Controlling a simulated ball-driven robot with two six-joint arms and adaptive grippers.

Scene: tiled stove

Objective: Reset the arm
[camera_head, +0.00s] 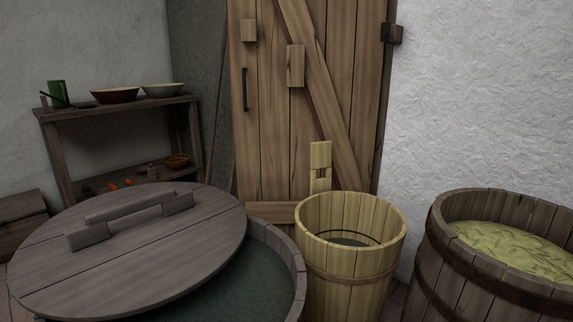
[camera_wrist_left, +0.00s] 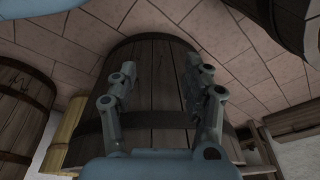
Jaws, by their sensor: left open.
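My left gripper (camera_wrist_left: 160,66) shows in the left wrist view with its two fingers spread apart. Nothing is held between them. Behind the fingers is the dark staved side of a large wooden tub (camera_wrist_left: 155,95), with a darker band around it. I cannot tell how far the fingertips are from the tub. The wrist view looks upside down, with the tiled floor at the top. Neither gripper shows in the head view, and my right gripper is in no view.
In the head view a round lid (camera_head: 150,265) partly covers the water-filled tub (camera_head: 299,262). A pale bucket (camera_head: 350,265) stands beside it, a dark barrel (camera_head: 430,250) at right. A shelf (camera_head: 120,109) with bowls stands at left, a plank door (camera_head: 275,120) behind.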

